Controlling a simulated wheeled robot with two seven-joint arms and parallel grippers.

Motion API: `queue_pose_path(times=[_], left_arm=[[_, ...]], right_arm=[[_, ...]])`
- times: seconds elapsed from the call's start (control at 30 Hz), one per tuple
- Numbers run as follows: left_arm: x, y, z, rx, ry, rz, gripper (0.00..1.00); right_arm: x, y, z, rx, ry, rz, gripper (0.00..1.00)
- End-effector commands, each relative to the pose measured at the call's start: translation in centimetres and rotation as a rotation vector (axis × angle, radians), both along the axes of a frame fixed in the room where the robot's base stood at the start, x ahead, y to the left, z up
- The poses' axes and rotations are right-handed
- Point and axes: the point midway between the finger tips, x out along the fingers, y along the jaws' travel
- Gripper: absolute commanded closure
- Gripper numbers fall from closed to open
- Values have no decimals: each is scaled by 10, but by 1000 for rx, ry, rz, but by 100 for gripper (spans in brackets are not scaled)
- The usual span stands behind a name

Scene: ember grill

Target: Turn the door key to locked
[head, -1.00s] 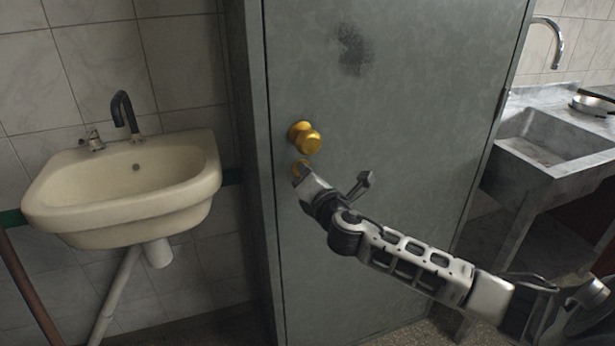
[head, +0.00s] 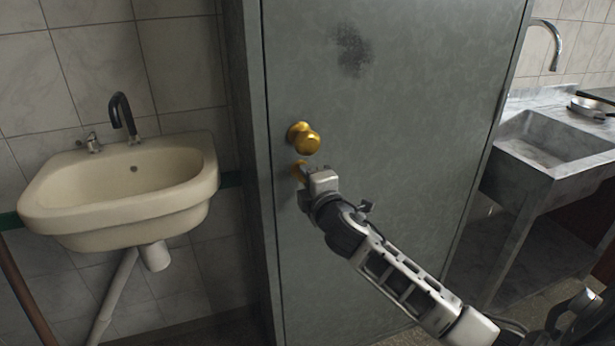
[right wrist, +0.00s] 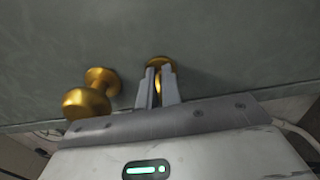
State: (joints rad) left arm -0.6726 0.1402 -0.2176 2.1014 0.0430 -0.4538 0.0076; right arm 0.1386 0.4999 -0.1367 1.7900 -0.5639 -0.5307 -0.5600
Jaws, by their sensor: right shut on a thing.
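The grey-green door (head: 390,130) stands closed in the head view. A brass lock plate (head: 299,168) sits below the knob on the door's left side, mostly behind my right gripper (head: 306,178). In the right wrist view the gripper's two fingers (right wrist: 159,88) are close together in front of the round brass plate (right wrist: 160,63). They are shut on the brass key (right wrist: 157,82), a thin strip of which shows between them. The key's exact angle is hard to tell. My left gripper is not in view.
The brass knob (head: 305,138) is just above the lock and shows close beside the fingers in the right wrist view (right wrist: 91,94). A cream washbasin (head: 125,190) hangs on the wall at left. A stone sink (head: 556,150) stands at right.

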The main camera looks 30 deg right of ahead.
Motion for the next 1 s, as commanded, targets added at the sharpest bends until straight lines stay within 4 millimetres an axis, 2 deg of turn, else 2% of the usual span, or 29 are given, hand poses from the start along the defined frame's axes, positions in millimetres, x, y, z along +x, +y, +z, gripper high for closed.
queue_pose_path(times=[0.6, 0.63, 0.67, 0.7, 1.0], left_arm=[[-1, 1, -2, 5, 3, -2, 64], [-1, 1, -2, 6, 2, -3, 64], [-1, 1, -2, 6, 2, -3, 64], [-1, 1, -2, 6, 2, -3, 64], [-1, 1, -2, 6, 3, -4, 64]], right_arm=[[0, 0, 0, 37, -10, 0, 100], [0, 0, 0, 37, -10, 0, 86], [0, 0, 0, 36, -10, 0, 77], [0, 0, 0, 36, -10, 0, 74], [-2, 0, 0, 35, -8, 0, 74]])
